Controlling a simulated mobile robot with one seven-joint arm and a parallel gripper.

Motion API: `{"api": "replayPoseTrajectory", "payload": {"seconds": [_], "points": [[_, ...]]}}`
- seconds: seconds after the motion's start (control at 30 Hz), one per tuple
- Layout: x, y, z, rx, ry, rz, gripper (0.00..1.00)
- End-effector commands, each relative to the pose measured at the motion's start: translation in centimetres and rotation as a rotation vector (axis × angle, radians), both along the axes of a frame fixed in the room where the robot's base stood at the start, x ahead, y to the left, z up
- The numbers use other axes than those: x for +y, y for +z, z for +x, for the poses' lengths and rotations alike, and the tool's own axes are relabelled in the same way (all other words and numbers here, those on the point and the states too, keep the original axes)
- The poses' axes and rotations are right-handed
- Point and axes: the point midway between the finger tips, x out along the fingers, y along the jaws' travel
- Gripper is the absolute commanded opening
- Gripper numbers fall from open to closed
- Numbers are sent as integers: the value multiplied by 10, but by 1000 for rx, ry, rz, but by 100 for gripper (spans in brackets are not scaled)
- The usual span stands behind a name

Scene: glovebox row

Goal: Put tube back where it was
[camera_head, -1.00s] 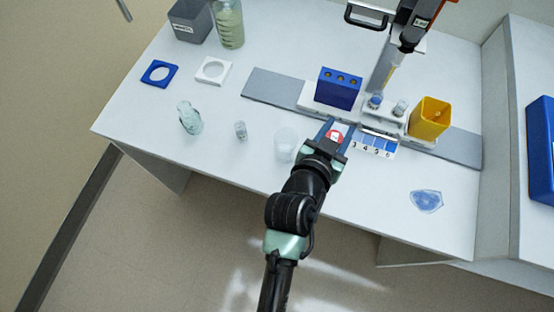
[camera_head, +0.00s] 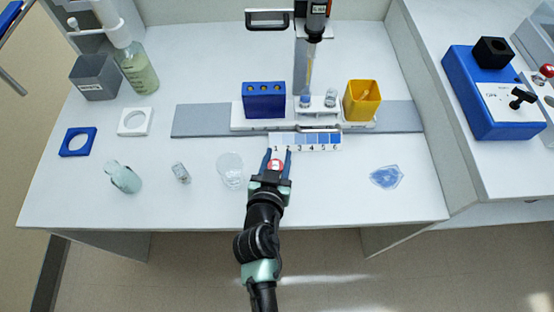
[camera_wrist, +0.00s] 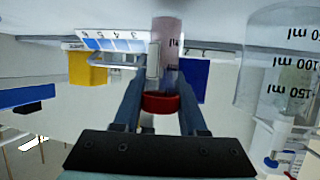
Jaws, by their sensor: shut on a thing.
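My gripper (camera_head: 277,160) is shut on a tube with a red cap (camera_head: 275,165), just in front of the numbered colour strip (camera_head: 312,142). In the wrist view the red cap (camera_wrist: 160,104) sits between the fingers, and the tube's clear body with a pinkish tint (camera_wrist: 168,40) extends beyond them. Behind the strip stands a dark blue rack (camera_head: 264,102) with several round openings on top. To its right is a small clear holder (camera_head: 317,112) with two capped vials. Which place the tube came from cannot be told.
A clear beaker (camera_head: 231,170), small vial (camera_head: 181,173) and greenish flask (camera_head: 122,177) stand to the left. A blue patch (camera_head: 386,177) lies on the right. The front right table is mostly clear.

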Motion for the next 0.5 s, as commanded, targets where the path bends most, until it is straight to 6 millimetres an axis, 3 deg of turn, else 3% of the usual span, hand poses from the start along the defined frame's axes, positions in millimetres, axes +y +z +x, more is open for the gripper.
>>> {"api": "replayPoseTrajectory", "payload": {"seconds": [0.1,0.47,0.5], "points": [[0,-10,0,-1,1,0,0],[0,-14,0,-1,1,1,0],[0,-14,0,-1,1,1,43]]}}
